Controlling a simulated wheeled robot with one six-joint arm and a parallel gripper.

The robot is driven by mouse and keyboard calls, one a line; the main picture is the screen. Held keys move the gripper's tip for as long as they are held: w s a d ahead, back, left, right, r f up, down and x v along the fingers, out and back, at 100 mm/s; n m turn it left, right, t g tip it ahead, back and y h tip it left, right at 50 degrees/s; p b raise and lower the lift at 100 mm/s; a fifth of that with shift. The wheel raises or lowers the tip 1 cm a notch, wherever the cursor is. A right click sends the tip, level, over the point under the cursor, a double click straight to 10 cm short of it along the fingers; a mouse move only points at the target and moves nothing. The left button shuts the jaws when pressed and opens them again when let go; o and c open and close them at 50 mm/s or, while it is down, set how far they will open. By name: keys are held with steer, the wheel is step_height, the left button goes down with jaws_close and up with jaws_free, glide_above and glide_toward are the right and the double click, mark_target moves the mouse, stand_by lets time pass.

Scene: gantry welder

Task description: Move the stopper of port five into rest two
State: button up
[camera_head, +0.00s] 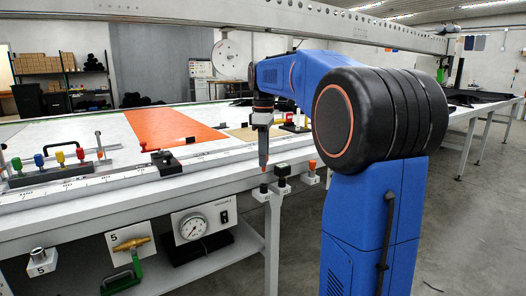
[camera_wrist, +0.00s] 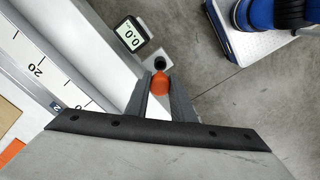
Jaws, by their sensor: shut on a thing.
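My gripper (camera_head: 264,160) points down over the front edge of the long table. It is shut on an orange stopper (camera_wrist: 160,84), whose rounded end shows between the two fingers in the wrist view. Its tip also shows below the fingers in the head view (camera_head: 264,168). A small white rest with a dark opening (camera_head: 262,192) is on the table's front edge just below the stopper, apart from it. A dark round opening (camera_wrist: 159,63) shows just beyond the stopper in the wrist view. A plate marked 5 with a metal fitting (camera_head: 42,258) is at lower left.
Beside the rest stand a bracket with a black knob (camera_head: 282,172) and one with an orange-red top (camera_head: 311,172). A brass valve with a green handle (camera_head: 130,244) and a gauge box (camera_head: 200,225) are below the tabletop. A 0.0 display (camera_wrist: 131,34) is nearby.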

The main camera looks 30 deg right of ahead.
steer(key=shift+f, duration=1.8)
steer(key=shift+f, duration=1.75)
steer(key=o, duration=1.1)
step_height(320, 180, up, 17)
steer(key=shift+r, duration=0.2)
steer(key=shift+s, duration=0.15)
